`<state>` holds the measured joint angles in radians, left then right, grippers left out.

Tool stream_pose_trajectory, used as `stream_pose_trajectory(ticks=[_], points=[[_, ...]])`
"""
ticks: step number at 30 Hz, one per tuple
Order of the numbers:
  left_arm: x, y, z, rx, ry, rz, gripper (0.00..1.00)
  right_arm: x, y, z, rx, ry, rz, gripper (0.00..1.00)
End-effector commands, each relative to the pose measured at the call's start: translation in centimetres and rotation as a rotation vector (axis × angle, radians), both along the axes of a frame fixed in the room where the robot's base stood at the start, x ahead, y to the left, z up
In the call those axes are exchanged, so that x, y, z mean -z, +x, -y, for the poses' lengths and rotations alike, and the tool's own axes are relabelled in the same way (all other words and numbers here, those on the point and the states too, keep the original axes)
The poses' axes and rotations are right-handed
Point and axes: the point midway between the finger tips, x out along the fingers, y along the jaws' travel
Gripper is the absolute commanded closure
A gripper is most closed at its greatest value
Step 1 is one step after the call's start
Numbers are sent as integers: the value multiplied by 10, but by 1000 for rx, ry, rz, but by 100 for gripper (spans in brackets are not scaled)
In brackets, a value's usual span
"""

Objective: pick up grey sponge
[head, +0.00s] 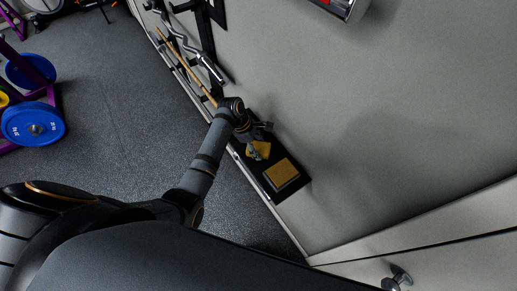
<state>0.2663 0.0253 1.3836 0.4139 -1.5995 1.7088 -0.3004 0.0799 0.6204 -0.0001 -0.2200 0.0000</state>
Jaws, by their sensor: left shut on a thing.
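My left gripper (255,153) reaches down from the arm to a black shelf (293,193) along the wall. It is shut on a small yellow-tan piece (264,148), partly hidden by the fingers and wrist. I cannot tell whether this piece touches the shelf. Just below and right of it, a block with a tan top and grey edge (282,172) lies on the shelf, apart from the gripper. No plainly all-grey sponge shows, and I cannot tell which of these the task means. My right gripper is not in view.
The grey wall (370,130) rises close behind the shelf. A metal curl bar (190,45) and a wooden stick (180,60) lean farther up the wall. Blue weight plates (34,124) stand on a purple rack at left. The dark floor (110,100) between is clear.

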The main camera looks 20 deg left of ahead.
Motion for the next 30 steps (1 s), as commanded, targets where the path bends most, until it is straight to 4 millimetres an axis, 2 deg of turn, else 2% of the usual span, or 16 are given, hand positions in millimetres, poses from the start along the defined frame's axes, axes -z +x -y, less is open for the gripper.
stream_pose_trajectory(ticks=[11, 16, 23, 26, 27, 30], points=[[-3, 1, 0, 0, -1, 2, 66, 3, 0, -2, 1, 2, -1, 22], [-26, 2, 0, 1, 0, 7, 66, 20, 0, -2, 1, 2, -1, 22], [-85, -48, 4, 0, 0, 5, 66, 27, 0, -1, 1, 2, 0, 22], [-98, -77, 6, 2, -1, 1, 66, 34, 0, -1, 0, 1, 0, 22], [-114, -89, 7, 1, -2, -5, 66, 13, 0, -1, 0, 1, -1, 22], [-124, -111, 8, 0, -2, -4, 66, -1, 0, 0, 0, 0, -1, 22]])
